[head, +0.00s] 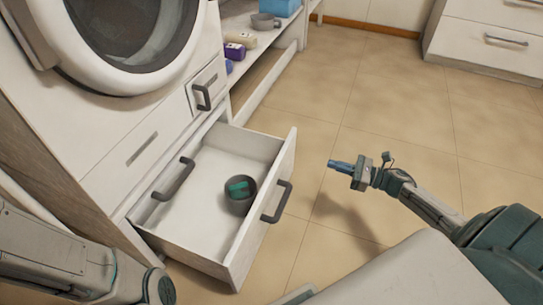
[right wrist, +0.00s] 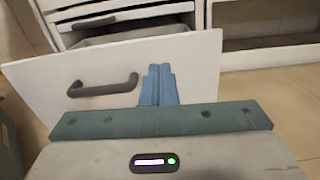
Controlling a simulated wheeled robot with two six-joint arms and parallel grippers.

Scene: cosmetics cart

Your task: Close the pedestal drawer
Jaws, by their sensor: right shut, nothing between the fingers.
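The white pedestal drawer (head: 262,220) is pulled out far under the washing machine, with a dark handle (head: 277,201) on its front. A dark grey bowl (head: 240,205) holding a green item (head: 238,187) sits inside, near the front panel. My right gripper (head: 333,164) is shut and empty, to the right of the drawer front and apart from it in the head view. In the right wrist view its blue fingers (right wrist: 158,78) point at the drawer front (right wrist: 195,65), just right of the handle (right wrist: 102,86). My left forearm shows at bottom left; its gripper is out of view.
The washing machine (head: 90,100) stands above the drawer. A low shelf (head: 262,52) behind holds a purple item (head: 234,50), a grey cup (head: 264,21) and a blue box (head: 280,6). A white cabinet (head: 488,42) stands at the back right. Tiled floor right of the drawer is clear.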

